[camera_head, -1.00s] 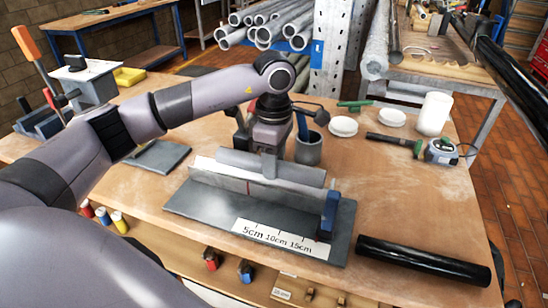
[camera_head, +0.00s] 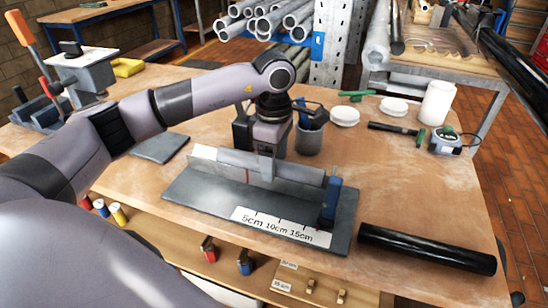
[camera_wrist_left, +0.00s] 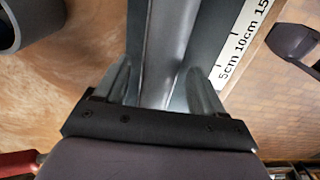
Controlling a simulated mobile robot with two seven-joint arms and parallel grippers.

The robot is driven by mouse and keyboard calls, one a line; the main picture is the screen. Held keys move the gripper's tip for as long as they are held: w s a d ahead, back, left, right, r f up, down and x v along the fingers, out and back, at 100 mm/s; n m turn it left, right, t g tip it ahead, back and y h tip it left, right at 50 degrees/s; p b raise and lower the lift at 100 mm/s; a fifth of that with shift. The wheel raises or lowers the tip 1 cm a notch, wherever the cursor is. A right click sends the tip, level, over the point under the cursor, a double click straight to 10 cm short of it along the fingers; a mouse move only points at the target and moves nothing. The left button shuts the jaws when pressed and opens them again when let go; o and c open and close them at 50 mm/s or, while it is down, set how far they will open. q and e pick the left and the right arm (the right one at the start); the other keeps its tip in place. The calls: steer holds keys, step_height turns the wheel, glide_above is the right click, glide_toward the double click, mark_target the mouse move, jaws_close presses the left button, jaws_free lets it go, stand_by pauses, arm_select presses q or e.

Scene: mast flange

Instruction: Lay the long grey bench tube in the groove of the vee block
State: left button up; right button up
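The long grey bench tube (camera_head: 300,172) lies along the vee block (camera_head: 185,188), low between its walls. Full contact with the groove cannot be made out. The block has a dark grey base, a white 5–15 cm scale along the front and a blue upright stop (camera_head: 330,200) at the right end. My left gripper (camera_head: 267,172) points down at the tube. In the left wrist view, its fingers (camera_wrist_left: 160,85) stand on both sides of the tube (camera_wrist_left: 170,40) and appear shut on it. The fingertips' contact is partly hidden. My right gripper is out of view.
A black tube (camera_head: 427,248) lies right of the block. Behind stand a grey cup (camera_head: 308,138), white discs (camera_head: 345,116), a white cylinder (camera_head: 436,104) and a tape measure (camera_head: 446,141). A dark plate (camera_head: 160,147) lies left. Bare bench (camera_head: 400,185) shows at right.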

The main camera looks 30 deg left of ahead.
arm_select(q)
steer(key=shift+r, duration=3.55)
steer(key=shift+s, duration=0.1)
